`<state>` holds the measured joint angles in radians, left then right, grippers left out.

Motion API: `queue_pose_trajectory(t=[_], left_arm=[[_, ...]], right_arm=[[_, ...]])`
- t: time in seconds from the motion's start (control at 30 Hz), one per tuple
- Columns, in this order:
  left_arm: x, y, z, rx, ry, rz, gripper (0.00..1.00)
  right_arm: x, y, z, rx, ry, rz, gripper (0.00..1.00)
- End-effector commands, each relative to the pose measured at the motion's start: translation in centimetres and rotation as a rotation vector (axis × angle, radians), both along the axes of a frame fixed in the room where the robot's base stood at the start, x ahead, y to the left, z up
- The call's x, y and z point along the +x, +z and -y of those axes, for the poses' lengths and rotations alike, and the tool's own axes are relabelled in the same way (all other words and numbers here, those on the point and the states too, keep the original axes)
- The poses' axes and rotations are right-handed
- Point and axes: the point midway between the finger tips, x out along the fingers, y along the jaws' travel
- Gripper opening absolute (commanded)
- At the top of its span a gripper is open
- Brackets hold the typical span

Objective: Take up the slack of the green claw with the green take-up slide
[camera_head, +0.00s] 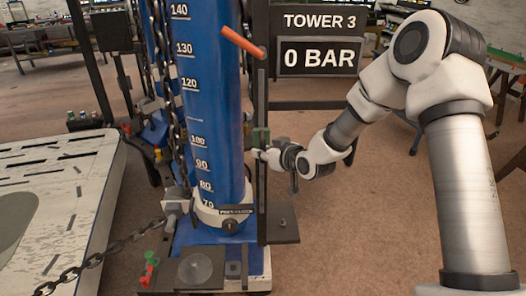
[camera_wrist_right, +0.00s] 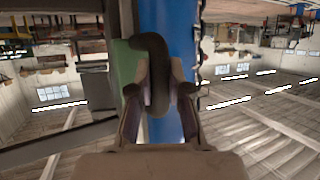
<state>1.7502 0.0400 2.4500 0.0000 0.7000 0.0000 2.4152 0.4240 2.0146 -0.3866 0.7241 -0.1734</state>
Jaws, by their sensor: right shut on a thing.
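A green block (camera_head: 261,137), which looks like the green take-up slide, sits on the dark upright post beside the blue tower. In the right wrist view the green block (camera_wrist_right: 124,64) is behind a thick dark loop (camera_wrist_right: 154,48). My right gripper (camera_head: 262,153) is at the post, just below the green block. In the wrist view its fingers (camera_wrist_right: 158,92) are shut on the dark loop, one on each side. Whether the loop is fixed to the block cannot be told. I cannot make out the green claw for certain. My left gripper is not in view.
The blue tower (camera_head: 215,95) with white scale marks stands left of the post. A red-orange bar (camera_head: 242,42) sticks out above. A heavy chain (camera_head: 92,262) runs to the base from lower left. Small green (camera_head: 151,254) and red parts stand on the base. A sign reads 0 BAR (camera_head: 318,57).

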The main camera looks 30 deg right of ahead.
Motion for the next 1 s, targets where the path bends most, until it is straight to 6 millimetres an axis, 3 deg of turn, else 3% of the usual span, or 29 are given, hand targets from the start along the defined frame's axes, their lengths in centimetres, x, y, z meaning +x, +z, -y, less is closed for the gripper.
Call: queue_pose_trajectory(t=[0.03, 0.07, 0.1, 0.13, 0.53, 0.9, 1.0], left_arm=[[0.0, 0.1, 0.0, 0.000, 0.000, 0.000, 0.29], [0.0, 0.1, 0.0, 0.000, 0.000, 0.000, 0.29], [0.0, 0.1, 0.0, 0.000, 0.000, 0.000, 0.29], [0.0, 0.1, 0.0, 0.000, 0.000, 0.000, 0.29], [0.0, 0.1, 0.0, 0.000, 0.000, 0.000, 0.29], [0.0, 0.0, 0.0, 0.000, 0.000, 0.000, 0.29], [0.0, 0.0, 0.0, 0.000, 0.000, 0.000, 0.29]], right_arm=[[0.2, 0.4, 0.1, -0.001, -0.001, 0.010, 0.00], [0.2, 0.4, 0.1, -0.001, -0.001, 0.011, 0.28], [0.2, 0.5, 0.1, -0.001, -0.001, 0.011, 0.42], [0.2, 0.4, 0.1, -0.001, -0.001, 0.011, 0.43], [-0.8, 0.7, 0.3, 0.002, -0.003, 0.008, 0.43], [-8.8, 4.3, 1.3, 0.009, -0.004, 0.013, 0.43], [-10.0, 4.7, 1.5, 0.006, -0.005, 0.011, 0.43]])
